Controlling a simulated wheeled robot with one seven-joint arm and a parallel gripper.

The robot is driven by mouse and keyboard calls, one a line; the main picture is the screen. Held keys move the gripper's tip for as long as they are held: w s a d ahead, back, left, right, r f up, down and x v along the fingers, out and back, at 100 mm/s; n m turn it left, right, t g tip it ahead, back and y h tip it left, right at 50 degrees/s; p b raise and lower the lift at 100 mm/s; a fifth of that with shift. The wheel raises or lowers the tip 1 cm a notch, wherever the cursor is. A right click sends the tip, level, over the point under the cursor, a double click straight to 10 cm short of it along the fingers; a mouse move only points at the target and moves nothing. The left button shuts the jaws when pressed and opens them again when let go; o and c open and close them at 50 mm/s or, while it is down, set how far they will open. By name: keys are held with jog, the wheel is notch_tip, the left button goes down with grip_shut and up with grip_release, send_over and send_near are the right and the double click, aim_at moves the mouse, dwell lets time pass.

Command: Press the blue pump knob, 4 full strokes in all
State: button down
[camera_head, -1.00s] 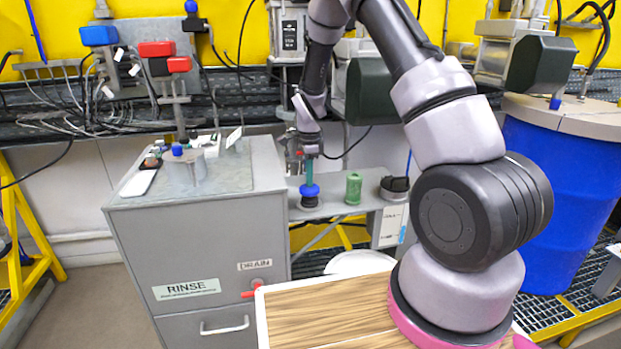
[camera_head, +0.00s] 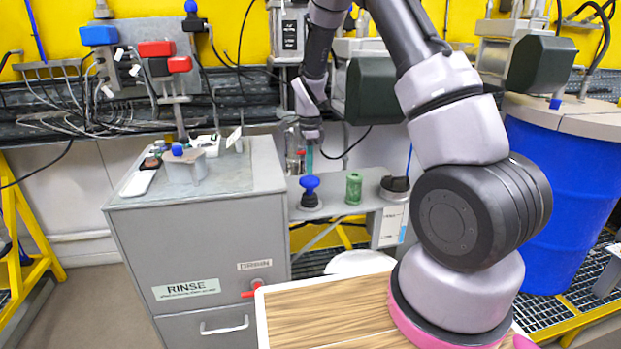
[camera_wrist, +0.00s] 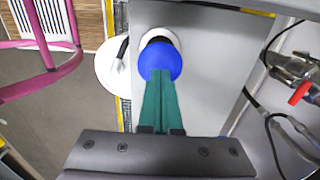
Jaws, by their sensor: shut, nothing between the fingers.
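The blue pump knob (camera_head: 309,183) sits upright on a dark pump base (camera_head: 309,201) on the grey shelf, right of the grey cabinet. The knob is raised, with its stem showing between it and the base. My gripper (camera_head: 309,171) is above it, pointing down, with its teal fingers shut and empty. In the wrist view the shut fingertips (camera_wrist: 159,76) overlap the blue knob (camera_wrist: 160,58). The fingers are at or just above the knob's top; I cannot tell whether they touch. Part of the knob is hidden behind the fingers in the wrist view.
A green can (camera_head: 353,189) stands on the shelf right of the pump, with a dark round item (camera_head: 395,187) beyond it. The grey RINSE cabinet (camera_head: 200,245) stands to the left. A dark green motor housing (camera_head: 375,92) and a black cable are near my forearm.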

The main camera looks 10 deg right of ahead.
aim_at(309, 178)
dwell(0.4)
jog(key=shift+f, duration=2.25)
jog(key=shift+r, duration=2.25)
jog(key=shift+f, duration=2.3)
jog(key=shift+r, duration=2.3)
